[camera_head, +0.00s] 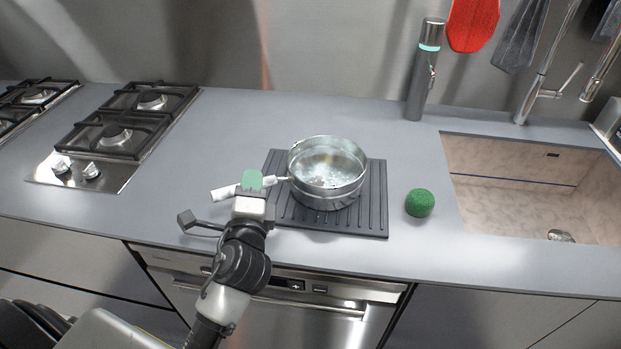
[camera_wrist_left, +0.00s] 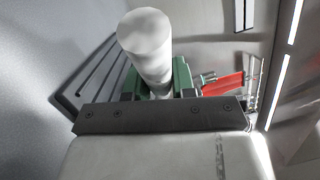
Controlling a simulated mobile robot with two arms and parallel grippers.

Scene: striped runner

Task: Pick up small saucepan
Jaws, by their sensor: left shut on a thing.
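The small saucepan (camera_head: 328,187) is a shiny metal pan standing upright on a dark ribbed mat (camera_head: 372,213) on the counter. Its pale handle (camera_head: 222,193) points left. My left gripper (camera_head: 252,181) has green fingertips and is shut on the handle. In the left wrist view the white handle (camera_wrist_left: 147,52) sits between the green finger pads, and the pan's body is not visible there. The pan appears to rest on the mat; I cannot tell if it is slightly raised. My right gripper is not in view.
A green round sponge-like object (camera_head: 419,203) lies right of the mat. A sink (camera_head: 520,180) is at the right and a gas hob (camera_head: 115,135) at the left. A grey cylinder (camera_head: 424,75) stands at the back. A red item (camera_head: 472,24) hangs above. The counter between hob and mat is clear.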

